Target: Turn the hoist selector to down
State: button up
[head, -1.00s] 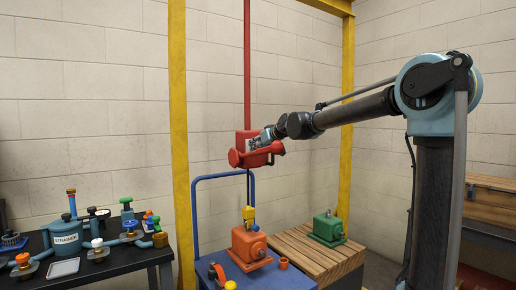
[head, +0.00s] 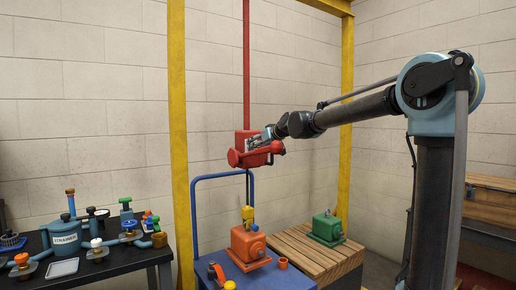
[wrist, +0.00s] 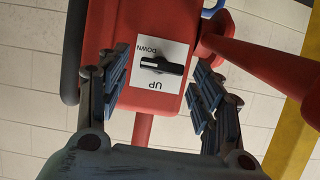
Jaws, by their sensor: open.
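The hoist selector (wrist: 160,65) is a black bar knob on a white plate (wrist: 172,50) on the red hoist body (wrist: 135,18). In the wrist view the plate reads UP below the knob and DOWN above and to its left, both upside down. The knob's bar lies roughly crosswise. My gripper (wrist: 161,60) is open, with one finger on each side of the plate. In the head view my gripper (head: 262,140) is at the red hoist (head: 243,150), and the selector is hidden.
The hoist hangs above an orange motor (head: 248,243) on a blue cart (head: 245,275). A green motor (head: 326,227) stands on a slatted wooden stand (head: 300,252). Yellow posts (head: 180,120) flank the hoist. A dark bench (head: 110,262) with parts is at left.

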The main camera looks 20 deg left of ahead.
jog(key=v, duration=1.1)
jog(key=shift+d, duration=0.2)
jog(key=s+d+f+m+h, duration=0.2)
jog(key=d+f, duration=0.4)
jog(key=d, duration=0.5)
jog(key=s+d+f+m+h, duration=0.2)
jog(key=s+d+f, duration=0.1)
jog(key=d+f, duration=0.55)
jog(key=s+d+f+m+h, duration=0.2)
jog(key=s+d+f, duration=0.35)
jog(key=d, duration=0.25)
jog(key=s+d+f+m+g+h, duration=0.1)
jog(key=s+d+f+m+h, duration=0.1)
jog(key=s+d+f, duration=0.35)
jog(key=s+d+f+m+h, duration=0.2)
jog(key=s+d+f, duration=0.3)
jog(key=d, duration=0.5)
jog(key=s+f+g, duration=0.5)
jog(key=s+f, duration=0.6)
jog(key=s, duration=0.3)
jog(key=shift+a+f, duration=0.15)
jog(key=shift+f, duration=0.15)
jog(key=shift+w, duration=0.15)
jog(key=shift+w+f+g, duration=0.2)
jog(key=shift+w+g, duration=0.1)
jog(key=shift+w, duration=0.05)
